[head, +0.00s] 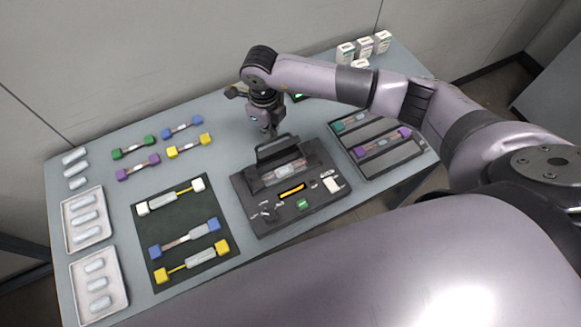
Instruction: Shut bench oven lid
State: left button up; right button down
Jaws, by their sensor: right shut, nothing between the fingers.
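The bench oven (252,200) is a dark, flat device near the middle of the table. Its lid (263,154), with a loop handle, appears raised along the back edge. A clear sleeve piece (288,171) lies in the open channel in front of the lid. My right gripper (270,132) points down just behind the lid's handle, with its fingers shut and empty. I cannot tell whether the fingertips touch the lid. My left gripper is not in view.
A dark mat (150,222) with several connector pieces lies left of the oven. A slotted rack (393,167) stands to its right. White trays (70,246) are at the far left, and small white boxes (364,46) stand at the back right.

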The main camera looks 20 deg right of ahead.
aim_at(278, 148)
jog(key=shift+s+d+r+p, duration=0.1)
jog(key=shift+s+p, duration=0.9)
jog(key=shift+s, duration=1.7)
jog(key=shift+r, duration=0.15)
notch_tip(278, 148, up, 7)
jog(key=w+p, duration=0.1)
jog(key=p, duration=0.2)
jog(key=shift+w+p, duration=0.15)
jog(key=shift+p, duration=0.15)
